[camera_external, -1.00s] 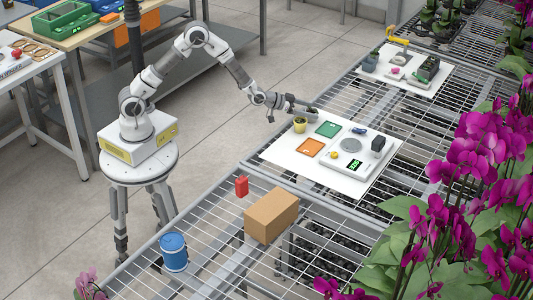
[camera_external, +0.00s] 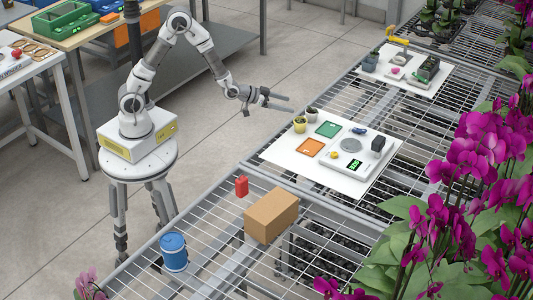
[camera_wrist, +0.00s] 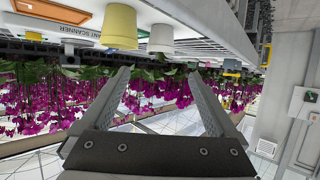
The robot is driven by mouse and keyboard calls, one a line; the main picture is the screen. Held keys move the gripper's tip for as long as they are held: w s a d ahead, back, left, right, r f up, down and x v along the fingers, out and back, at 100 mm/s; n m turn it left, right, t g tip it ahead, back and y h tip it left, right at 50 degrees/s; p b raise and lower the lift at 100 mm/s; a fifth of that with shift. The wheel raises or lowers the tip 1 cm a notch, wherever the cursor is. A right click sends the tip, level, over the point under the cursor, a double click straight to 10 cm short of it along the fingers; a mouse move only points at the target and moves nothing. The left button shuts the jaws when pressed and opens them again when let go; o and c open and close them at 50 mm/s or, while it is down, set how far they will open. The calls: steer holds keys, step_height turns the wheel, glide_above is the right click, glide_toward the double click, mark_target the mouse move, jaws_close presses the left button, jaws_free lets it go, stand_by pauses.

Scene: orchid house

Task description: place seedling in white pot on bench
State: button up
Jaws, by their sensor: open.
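The small white pot with a dark seedling (camera_external: 312,115) stands upright on the white board (camera_external: 276,153) on the mesh bench (camera_external: 240,222), near the board's back left corner. In the wrist view, which looks upside down, the white pot (camera_wrist: 161,40) and the yellow pot (camera_wrist: 119,27) hang side by side at the top. My gripper (camera_external: 289,103) is open and empty, left of the white pot and apart from it. Its two spread fingers also show in the wrist view (camera_wrist: 160,73).
A cardboard box (camera_external: 271,216), red can (camera_external: 241,186) and blue drum (camera_external: 174,252) stand nearer. Orchids (camera_external: 480,170) crowd the right. Free floor lies left of the bench.

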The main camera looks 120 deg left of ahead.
steer(key=d+r+m+h, duration=0.3)
steer(key=d+r, duration=0.3)
steer(key=d, duration=0.7)
steer(key=d+r+m+h, duration=0.25)
steer(key=d+r, duration=0.35)
steer(key=d, duration=0.6)
steer(key=s+d+r+m+g+h, duration=0.1)
steer(key=s+d+g+h, duration=0.1)
steer(key=s+d, duration=0.5)
steer(key=s+d+r+m+g+h, duration=0.1)
steer(key=s+d+r+m+h, duration=0.1)
steer(key=s+d, duration=0.6)
steer(key=s, duration=0.5)
steer(key=shift+d+g, duration=0.3)
steer(key=shift+g, duration=0.1)
steer(key=shift+m, duration=0.25)
step_height(320, 180, up, 17)
steer(key=p, duration=1.7)
